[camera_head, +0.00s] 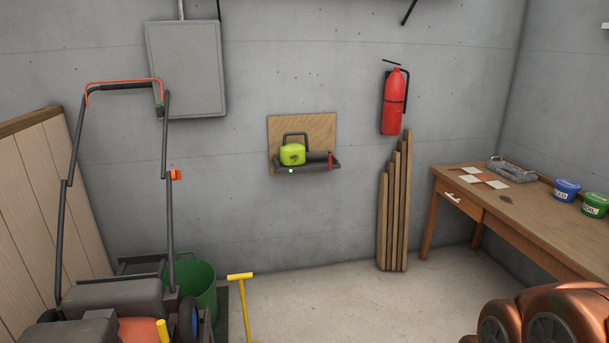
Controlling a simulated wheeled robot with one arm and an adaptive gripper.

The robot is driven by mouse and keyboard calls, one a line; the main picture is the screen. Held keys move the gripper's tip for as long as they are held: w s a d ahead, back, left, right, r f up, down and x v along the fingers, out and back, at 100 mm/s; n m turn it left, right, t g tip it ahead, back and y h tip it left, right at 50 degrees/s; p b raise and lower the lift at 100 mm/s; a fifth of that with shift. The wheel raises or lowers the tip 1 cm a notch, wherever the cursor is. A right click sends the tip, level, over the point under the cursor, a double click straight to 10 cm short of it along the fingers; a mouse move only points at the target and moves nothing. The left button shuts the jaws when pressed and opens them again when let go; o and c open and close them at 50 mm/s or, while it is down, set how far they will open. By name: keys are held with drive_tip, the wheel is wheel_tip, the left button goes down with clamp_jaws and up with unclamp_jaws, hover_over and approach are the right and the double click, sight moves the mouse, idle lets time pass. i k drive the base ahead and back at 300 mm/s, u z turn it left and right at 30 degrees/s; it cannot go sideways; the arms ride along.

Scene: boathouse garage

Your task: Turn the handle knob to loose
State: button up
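A lawn mower (110,325) stands at the lower left, cut off by the bottom edge. Its dark folding handle (62,240) rises against the wall and has a red bar (120,81) along the top. A small orange knob (175,174) sits on the right side of the handle, about halfway up. It is too small to tell its turned position. A second orange-red part of the mower shows low on its body. My gripper is not in view.
A green bucket (197,280) and a yellow T-shaped handle (241,277) stand right of the mower. Wooden boards (45,215) lean at the left. A workbench (485,208) lines the right wall. The floor (330,305) in the middle is clear.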

sight(176, 173)
drive_tip(key=i, duration=1.7)
drive_tip(key=u, duration=1.55)
drive_tip(key=i, duration=1.05)
drive_tip(key=u, duration=0.95)
